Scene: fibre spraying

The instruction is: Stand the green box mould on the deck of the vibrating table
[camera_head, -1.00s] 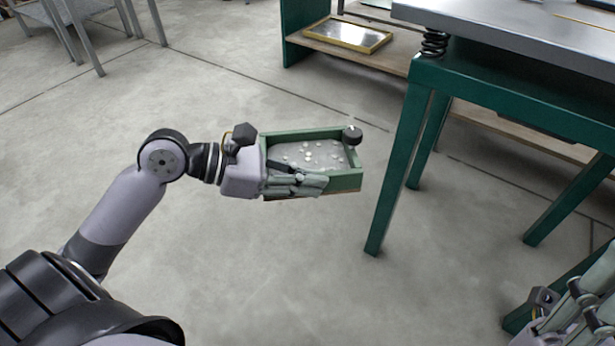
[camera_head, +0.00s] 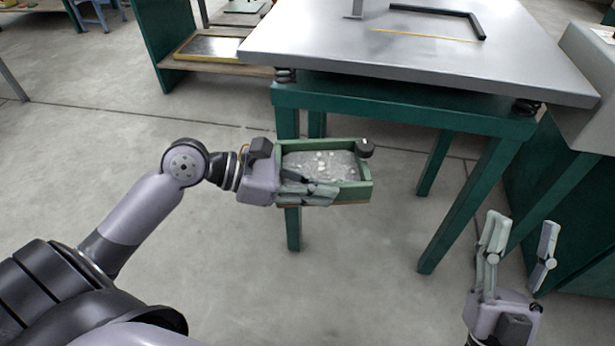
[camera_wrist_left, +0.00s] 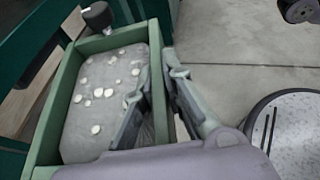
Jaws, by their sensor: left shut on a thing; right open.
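The green box mould (camera_head: 350,192) is filled with grey mix dotted with pale round bits, and a black knob stands at its far right corner. My left gripper (camera_head: 312,192) is shut on its near wall and holds it level in the air, in front of and below the deck. The mould also fills the left of the left wrist view (camera_wrist_left: 62,95), with the fingers (camera_wrist_left: 160,95) on both sides of one wall. The vibrating table (camera_head: 340,52) has a grey deck on springs over a green frame. My right gripper (camera_head: 520,240) is open and empty at the lower right.
A black angle bar (camera_head: 445,14) and a thin yellow strip (camera_head: 425,35) lie on the back of the deck, by a grey upright. The deck's front is clear. A green-sided shelf (camera_head: 200,60) stands behind left, a grey-green machine (camera_head: 590,70) at right.

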